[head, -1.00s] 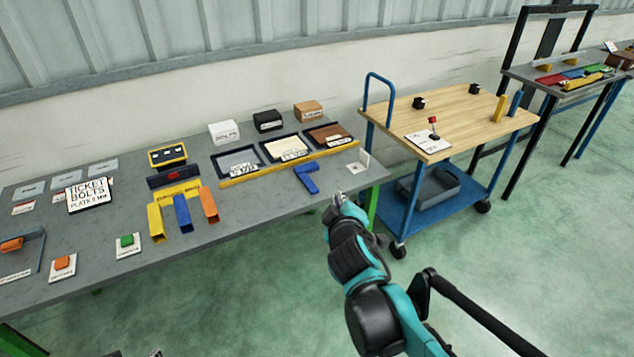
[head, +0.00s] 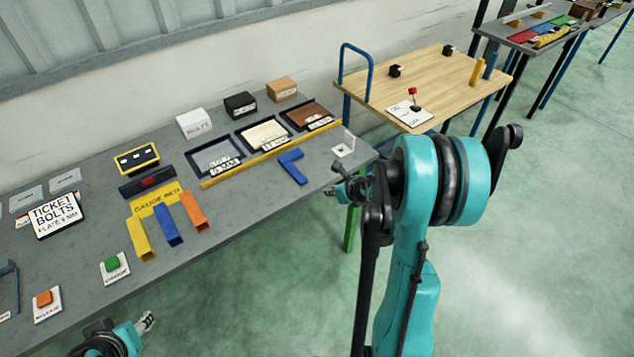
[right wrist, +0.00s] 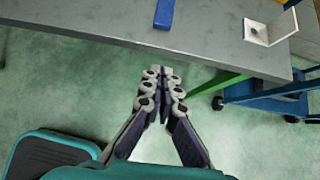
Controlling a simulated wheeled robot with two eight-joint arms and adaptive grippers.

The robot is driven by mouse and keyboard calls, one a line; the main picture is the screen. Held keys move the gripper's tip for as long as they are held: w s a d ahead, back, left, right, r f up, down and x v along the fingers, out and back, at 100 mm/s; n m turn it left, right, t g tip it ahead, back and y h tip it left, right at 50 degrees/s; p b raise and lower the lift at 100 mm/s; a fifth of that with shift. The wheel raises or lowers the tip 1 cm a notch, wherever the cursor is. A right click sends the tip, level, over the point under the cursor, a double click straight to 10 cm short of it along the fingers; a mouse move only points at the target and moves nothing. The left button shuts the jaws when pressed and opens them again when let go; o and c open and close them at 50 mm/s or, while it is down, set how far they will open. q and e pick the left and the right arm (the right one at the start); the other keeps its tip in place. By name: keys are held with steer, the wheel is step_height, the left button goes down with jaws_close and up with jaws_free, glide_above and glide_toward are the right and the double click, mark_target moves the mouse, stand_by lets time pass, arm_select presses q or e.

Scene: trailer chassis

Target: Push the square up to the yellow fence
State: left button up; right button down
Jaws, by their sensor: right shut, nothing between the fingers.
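The square (head: 294,170) is a blue L-shaped piece lying flat on the grey bench, on the near side of the yellow fence (head: 240,168). The fence is a long yellow bar running along the front of the trays. A small gap shows between square and fence. My right gripper (head: 331,192) is shut and empty by the bench's front edge, apart from the square. In the right wrist view its fingers (right wrist: 161,88) point at the bench edge, with one end of the square (right wrist: 164,13) ahead of them. My left gripper (head: 148,322) is low at the front; its fingers are too small to read.
A white angled bracket (head: 343,147) stands at the bench's right end, right of the square. Three trays (head: 213,168) lie behind the fence. A gauge bed with yellow, blue and orange bars (head: 168,226) is to the left. A wooden-topped trolley (head: 430,80) stands right.

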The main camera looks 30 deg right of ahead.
steer(key=b+x, duration=0.3)
steer(key=x, duration=0.5)
steer(key=shift+w+f, duration=0.2)
steer(key=shift+f, duration=0.15)
steer(key=w, duration=0.1)
steer(key=w+b, duration=0.1)
steer(key=w, duration=0.1)
steer(key=shift+w+a+f, duration=0.15)
steer(key=shift+w+a, duration=0.05)
steer(key=shift+w, duration=0.55)
